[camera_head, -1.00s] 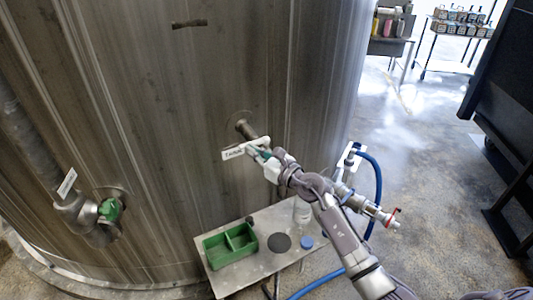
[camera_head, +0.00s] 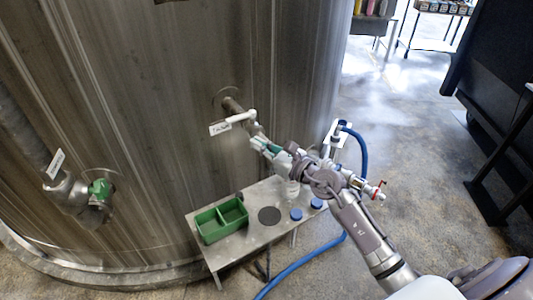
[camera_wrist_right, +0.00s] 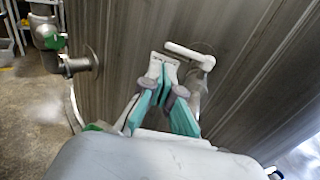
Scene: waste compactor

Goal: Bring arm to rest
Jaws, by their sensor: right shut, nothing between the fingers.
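My right gripper (camera_head: 259,144) is shut and empty, just in front of and below the white-handled tap (camera_head: 242,117) on the steel tank. In the right wrist view its green-padded fingers (camera_wrist_right: 164,88) come together near the tap's pipe, with the white handle (camera_wrist_right: 190,55) just beyond them. Whether the fingertips touch the tap is hard to tell, but a small gap seems to show. My right arm reaches in from the lower right. My left gripper is not in view.
The steel tank (camera_head: 150,90) fills the left. A metal side table (camera_head: 235,248) below the gripper holds a green divided tray (camera_head: 221,220) and blue-capped bottles (camera_head: 296,214). A blue hose (camera_head: 318,257) runs beside it. A green-handled valve (camera_head: 100,190) is on the left. Open floor lies right.

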